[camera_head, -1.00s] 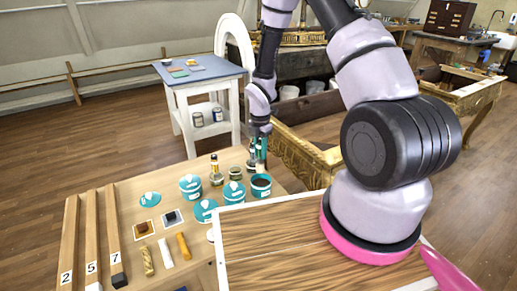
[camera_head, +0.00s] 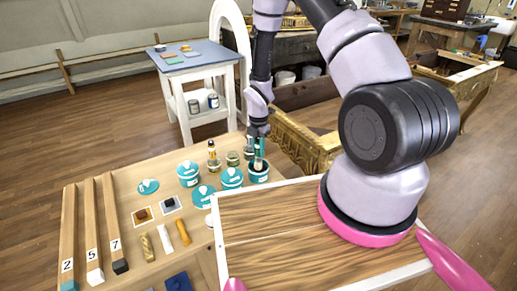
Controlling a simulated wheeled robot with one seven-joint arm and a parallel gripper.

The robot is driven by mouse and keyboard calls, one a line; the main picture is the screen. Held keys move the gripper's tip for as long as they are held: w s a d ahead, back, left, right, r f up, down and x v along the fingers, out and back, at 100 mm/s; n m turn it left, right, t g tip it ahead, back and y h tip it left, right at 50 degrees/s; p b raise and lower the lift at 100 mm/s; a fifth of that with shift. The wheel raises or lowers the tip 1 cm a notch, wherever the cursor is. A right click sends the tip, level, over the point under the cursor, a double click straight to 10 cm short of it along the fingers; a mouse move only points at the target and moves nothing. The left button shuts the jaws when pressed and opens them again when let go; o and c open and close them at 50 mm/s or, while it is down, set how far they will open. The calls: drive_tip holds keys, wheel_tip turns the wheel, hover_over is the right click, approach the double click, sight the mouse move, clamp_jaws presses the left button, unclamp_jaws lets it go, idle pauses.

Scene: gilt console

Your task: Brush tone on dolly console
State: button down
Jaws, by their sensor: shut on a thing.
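My gripper (camera_head: 258,135) is shut on a slim teal-handled brush (camera_head: 259,151), held upright over the open teal can (camera_head: 259,175). The brush's lower end reaches the can's mouth; I cannot tell how deep it goes, and its bristles are hidden. The carved gilt console (camera_head: 300,142) stands on the floor behind the work table. Its long rail runs behind my arm, which hides part of it.
The wooden work table (camera_head: 120,190) holds other teal pots (camera_head: 188,174), small bottles (camera_head: 213,158), numbered strips (camera_head: 92,235) and a blue cloth (camera_head: 178,282). A white side table (camera_head: 215,80) stands behind. Bare floor (camera_head: 70,140) lies left.

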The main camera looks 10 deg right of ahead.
drive_tip(key=shift+f, duration=0.55)
idle(1.8)
drive_tip(key=shift+r, duration=3.55)
